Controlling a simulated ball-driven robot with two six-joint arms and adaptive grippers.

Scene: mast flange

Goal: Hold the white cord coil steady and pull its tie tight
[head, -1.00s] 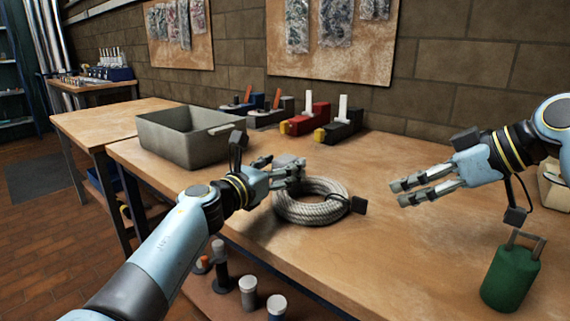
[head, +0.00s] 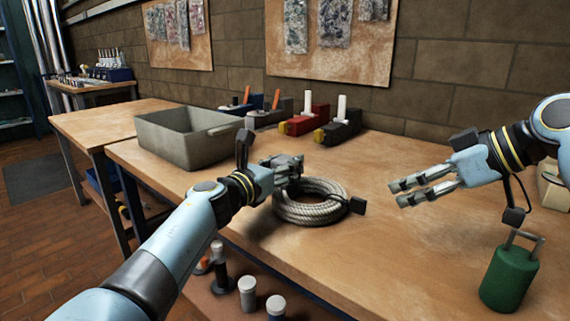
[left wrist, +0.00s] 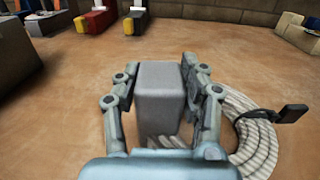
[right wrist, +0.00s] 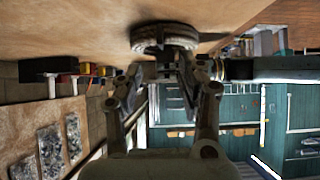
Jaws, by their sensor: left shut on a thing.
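The white cord coil (head: 310,212) lies flat on the workbench, and part of it shows in the left wrist view (left wrist: 254,138) and the right wrist view (right wrist: 165,32). A small black tab (head: 357,205), apparently the tie's end, sticks out at the coil's right side; it also shows in the left wrist view (left wrist: 291,113). My left gripper (head: 291,166) is shut on a grey block (left wrist: 158,88) at the coil's far left edge. Whether the block is fixed to the coil is hidden. My right gripper (head: 416,191) is open and empty, above the bench right of the coil.
A grey metal bin (head: 190,140) stands behind my left arm. Red and black tools (head: 318,122) line the bench's back by the wall. A green canister (head: 508,276) stands at the front right. The bench between coil and canister is clear.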

